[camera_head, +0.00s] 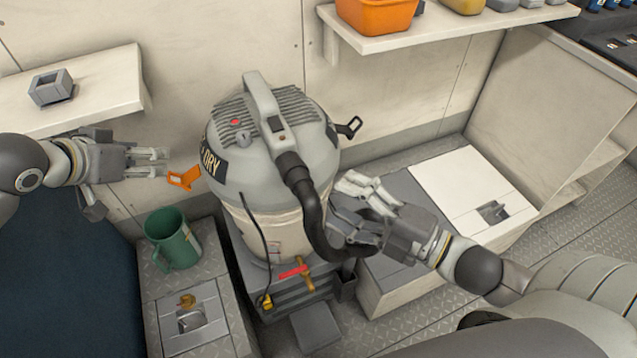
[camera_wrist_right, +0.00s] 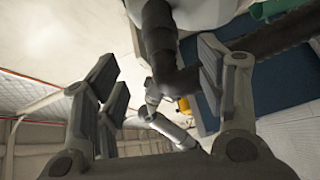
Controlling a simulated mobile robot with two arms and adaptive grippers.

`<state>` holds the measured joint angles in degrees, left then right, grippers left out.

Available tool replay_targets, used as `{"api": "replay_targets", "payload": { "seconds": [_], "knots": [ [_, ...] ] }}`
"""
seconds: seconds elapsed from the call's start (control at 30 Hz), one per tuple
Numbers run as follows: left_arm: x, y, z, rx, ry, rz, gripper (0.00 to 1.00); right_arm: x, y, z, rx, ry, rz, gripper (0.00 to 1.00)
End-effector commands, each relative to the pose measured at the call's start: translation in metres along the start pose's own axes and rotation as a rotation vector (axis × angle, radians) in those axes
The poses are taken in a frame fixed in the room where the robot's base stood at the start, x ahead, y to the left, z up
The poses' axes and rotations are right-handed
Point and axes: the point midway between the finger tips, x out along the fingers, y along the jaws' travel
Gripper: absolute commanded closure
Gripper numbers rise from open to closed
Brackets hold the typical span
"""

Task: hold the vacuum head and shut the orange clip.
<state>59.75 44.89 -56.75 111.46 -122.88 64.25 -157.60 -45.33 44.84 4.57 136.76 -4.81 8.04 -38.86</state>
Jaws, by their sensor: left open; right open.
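The grey vacuum head (camera_head: 228,160) sits on the cream drum (camera_head: 285,232) of the vacuum, in the middle of the head view. The orange clip (camera_head: 183,178) sticks out from the left side near the head's rim, standing open. My left gripper (camera_head: 166,163) is open and empty just left of the clip, its fingertips close to it; I cannot tell if they touch. My right gripper (camera_head: 352,202) is open at the right of the drum, beside the black hose (camera_head: 311,215). In the right wrist view a dark hose (camera_wrist_right: 158,40) shows between the spread fingers.
A black clip (camera_head: 351,127) sticks out on the head's right side. A green mug (camera_head: 172,240) stands on a locker at lower left. A shelf (camera_head: 440,35) with an orange bin (camera_head: 375,14) hangs at upper right; another shelf (camera_head: 110,85) is at left. A red-handled valve (camera_head: 294,271) sits below the drum.

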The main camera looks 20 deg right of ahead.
Motion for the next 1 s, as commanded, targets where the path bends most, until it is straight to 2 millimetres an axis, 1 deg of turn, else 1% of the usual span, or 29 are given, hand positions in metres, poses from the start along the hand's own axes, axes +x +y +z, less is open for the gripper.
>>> {"api": "replay_targets", "payload": {
  "seconds": [0.7, 0.9, 1.0],
  "knots": [
    [0.0, 0.0, 0.0, 0.0, 0.0, 0.0, 0.46, 0.08, 0.0, 0.001, 0.002, -0.002, 0.002, 0.36],
    [0.0, 0.0, 0.0, 0.0, 0.0, 0.0, 0.46, 0.1, 0.0, 0.001, 0.001, -0.002, 0.001, 0.36],
    [0.0, 0.0, 0.0, 0.0, 0.0, 0.0, 0.46, 0.106, 0.0, 0.001, 0.002, -0.003, 0.0, 0.36]
  ]
}}
